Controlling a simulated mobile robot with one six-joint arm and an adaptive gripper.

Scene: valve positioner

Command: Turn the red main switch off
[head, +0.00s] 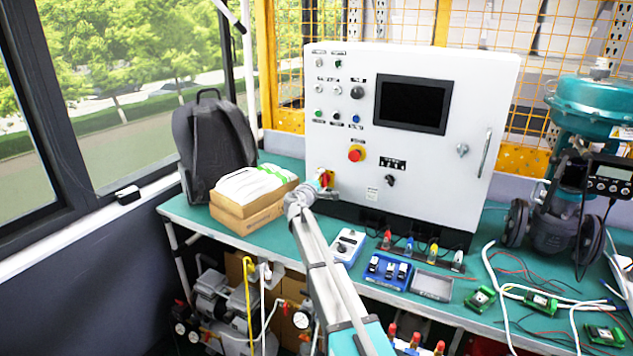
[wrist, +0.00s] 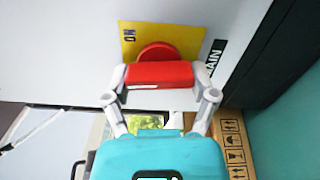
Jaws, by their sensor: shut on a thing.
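In the head view the switch (head: 325,178) sits at the lower left of the white control cabinet (head: 440,170), partly hidden by my arm. My gripper (wrist: 160,78) has a finger on each side of the red handle and is shut on it. In the head view my gripper (head: 312,192) is at the cabinet's lower left corner.
A blue-and-white device (head: 346,246) and a blue tray (head: 388,270) lie right of my arm. A teal valve actuator (head: 595,105) stands at the right.

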